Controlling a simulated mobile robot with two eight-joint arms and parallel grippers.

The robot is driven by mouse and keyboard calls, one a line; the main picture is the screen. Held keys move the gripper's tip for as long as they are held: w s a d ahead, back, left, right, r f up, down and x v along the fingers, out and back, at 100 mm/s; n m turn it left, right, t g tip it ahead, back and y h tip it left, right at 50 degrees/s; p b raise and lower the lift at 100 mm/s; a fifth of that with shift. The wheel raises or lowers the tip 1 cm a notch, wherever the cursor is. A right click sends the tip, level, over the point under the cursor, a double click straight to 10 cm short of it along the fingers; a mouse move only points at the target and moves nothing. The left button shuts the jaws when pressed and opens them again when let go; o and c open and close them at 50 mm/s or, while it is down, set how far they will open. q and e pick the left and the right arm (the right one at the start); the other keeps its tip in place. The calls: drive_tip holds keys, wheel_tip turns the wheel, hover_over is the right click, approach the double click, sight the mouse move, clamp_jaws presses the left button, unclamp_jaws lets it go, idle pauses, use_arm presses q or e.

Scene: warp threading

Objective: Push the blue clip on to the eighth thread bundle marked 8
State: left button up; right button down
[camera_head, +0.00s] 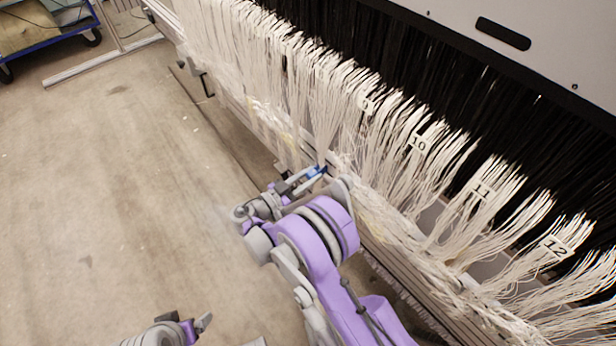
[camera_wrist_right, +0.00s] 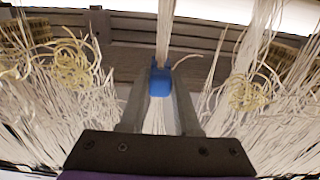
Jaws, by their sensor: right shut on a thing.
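The blue clip (camera_head: 316,171) is at the tip of my right gripper (camera_head: 310,176), low against the white thread bundles. In the right wrist view the clip (camera_wrist_right: 160,82) sits between the two fingertips, and the gripper is shut on it. A narrow white thread bundle (camera_wrist_right: 165,35) comes down to the clip from above, and threads fan out below it between the fingers. I cannot tell whether they pass through the clip or behind it. No label 8 is legible. My left gripper (camera_head: 203,323) is at the bottom left, away from the threads; its jaw opening is unclear.
Bundles with tags 9 (camera_head: 366,104), 10 (camera_head: 418,142), 11 (camera_head: 482,190) and 12 (camera_head: 555,246) hang to the right. Loose threads (camera_wrist_right: 250,95) hang on both sides of the gripper. The floor (camera_head: 120,200) at left is clear; a blue cart (camera_head: 50,42) stands at top left.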

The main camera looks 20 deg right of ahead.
drive_tip(key=shift+x, duration=1.25)
drive_tip(key=shift+d, duration=0.15)
idle(0.9)
drive_tip(key=shift+c, duration=0.7)
unclamp_jaws()
drive_tip(key=shift+b+v, duration=0.35)
drive_tip(key=shift+v, duration=4.2)
